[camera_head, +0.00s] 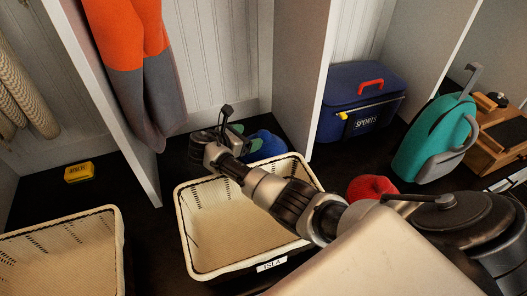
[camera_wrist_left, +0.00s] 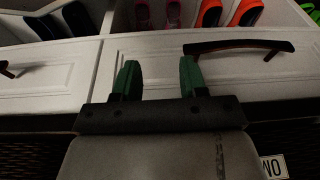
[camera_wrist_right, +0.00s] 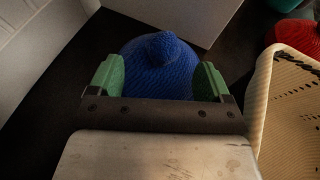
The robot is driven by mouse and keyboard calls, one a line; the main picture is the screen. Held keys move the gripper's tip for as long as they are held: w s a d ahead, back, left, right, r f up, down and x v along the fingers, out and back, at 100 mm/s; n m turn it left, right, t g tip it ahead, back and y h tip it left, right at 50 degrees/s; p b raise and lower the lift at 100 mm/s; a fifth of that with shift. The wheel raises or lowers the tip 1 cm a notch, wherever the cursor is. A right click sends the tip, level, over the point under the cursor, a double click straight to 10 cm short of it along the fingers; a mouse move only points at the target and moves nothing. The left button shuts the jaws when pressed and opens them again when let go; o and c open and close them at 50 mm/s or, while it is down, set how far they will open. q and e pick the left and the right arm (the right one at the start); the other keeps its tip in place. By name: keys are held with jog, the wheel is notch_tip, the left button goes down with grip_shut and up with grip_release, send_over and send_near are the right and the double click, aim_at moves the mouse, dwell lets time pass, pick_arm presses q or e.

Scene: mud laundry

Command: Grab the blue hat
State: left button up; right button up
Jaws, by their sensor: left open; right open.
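The blue hat (camera_head: 265,146) is a knitted beanie lying on the dark shelf, behind the white basket and beside a partition. In the right wrist view the blue hat (camera_wrist_right: 160,65) lies between the two green fingertips, its pompom pointing away from me. My right gripper (camera_head: 238,138) is open, with its fingers on either side of the hat; it also shows in the right wrist view (camera_wrist_right: 158,80). I cannot tell whether the fingers touch the hat. My left gripper (camera_wrist_left: 156,78) is open and empty, in front of white drawers.
A white basket (camera_head: 186,232) stands under my right arm, and another basket (camera_head: 118,240) is at left. A red hat (camera_head: 371,187), a blue cooler (camera_head: 345,90), a teal case (camera_head: 430,140) and a yellow box (camera_head: 79,172) are around. Drawers with a dark handle (camera_wrist_left: 238,46) face my left gripper.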

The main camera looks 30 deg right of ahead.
aim_at(259, 134)
jog(key=b+x, duration=0.1)
jog(key=x, duration=0.3)
jog(key=shift+s+d+r, duration=0.1)
jog(key=shift+s+d, duration=0.1)
jog(key=shift+d, duration=0.5)
pick_arm(q)
jog(key=v, duration=0.2)
jog(key=w+v, duration=0.1)
jog(key=v, duration=0.2)
jog(key=shift+w, duration=0.15)
pick_arm(e)
jog(key=c, duration=1.3)
jog(key=shift+o, duration=0.2)
jog(key=shift+w, duration=0.1)
